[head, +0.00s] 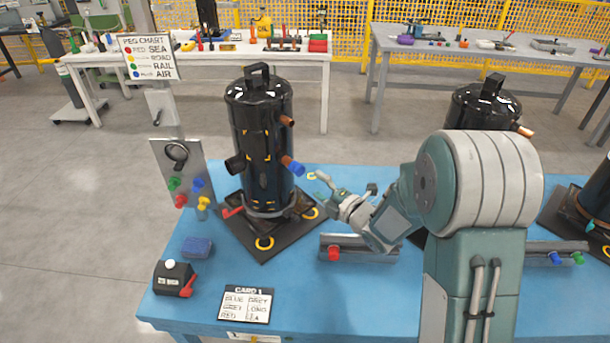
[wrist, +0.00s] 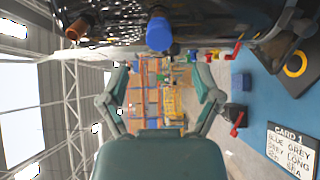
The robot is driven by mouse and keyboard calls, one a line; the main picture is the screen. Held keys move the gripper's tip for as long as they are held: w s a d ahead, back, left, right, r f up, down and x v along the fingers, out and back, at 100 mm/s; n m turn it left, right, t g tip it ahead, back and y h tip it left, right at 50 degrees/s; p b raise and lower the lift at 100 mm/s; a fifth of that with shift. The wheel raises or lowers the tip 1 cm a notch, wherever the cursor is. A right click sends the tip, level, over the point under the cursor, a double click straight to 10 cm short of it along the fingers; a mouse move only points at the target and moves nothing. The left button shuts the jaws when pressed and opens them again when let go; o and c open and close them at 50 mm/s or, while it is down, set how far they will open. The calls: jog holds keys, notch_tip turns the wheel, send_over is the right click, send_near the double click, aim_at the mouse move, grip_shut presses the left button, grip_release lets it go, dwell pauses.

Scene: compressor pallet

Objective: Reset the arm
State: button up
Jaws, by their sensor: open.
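My gripper (head: 343,186) is open and empty, held over the blue table (head: 210,315) just right of the black compressor (head: 261,115). A blue plug (head: 292,166) sits on the compressor's right-hand port, a short gap left of the fingers. In the wrist view my two fingers (wrist: 160,88) are spread with nothing between them. The blue plug (wrist: 159,33) shows above them there, apart from both fingers. My arm hides much of a second compressor (head: 486,104).
A peg board (head: 183,160) with coloured pegs stands left of the compressor. A rail (head: 358,248) with a red plug lies below my gripper. A black box (head: 175,279), a blue block (head: 197,248) and a card (head: 246,304) lie front left. Workbenches stand behind.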

jog(key=s+d+r+m+g+h, duration=0.1)
jog(key=s+d+r+m+h, duration=0.45)
jog(key=d+m, duration=0.2)
jog(key=s+d+r+m+h, duration=0.4)
jog(key=d+r+m+h, duration=0.1)
jog(key=d+m+h, duration=0.25)
jog(key=s+a+m+g, duration=0.1)
jog(key=s+m+g, duration=0.5)
jog(key=s, duration=1.5)
jog(key=m, duration=0.5)
jog(key=shift+s+r+m+g+y, duration=0.2)
jog(key=shift+r+m+g+y, duration=0.1)
jog(key=shift+y, duration=0.1)
jog(key=shift+a, duration=0.1)
jog(key=c, duration=0.3)
jog(key=shift+c, duration=0.2)
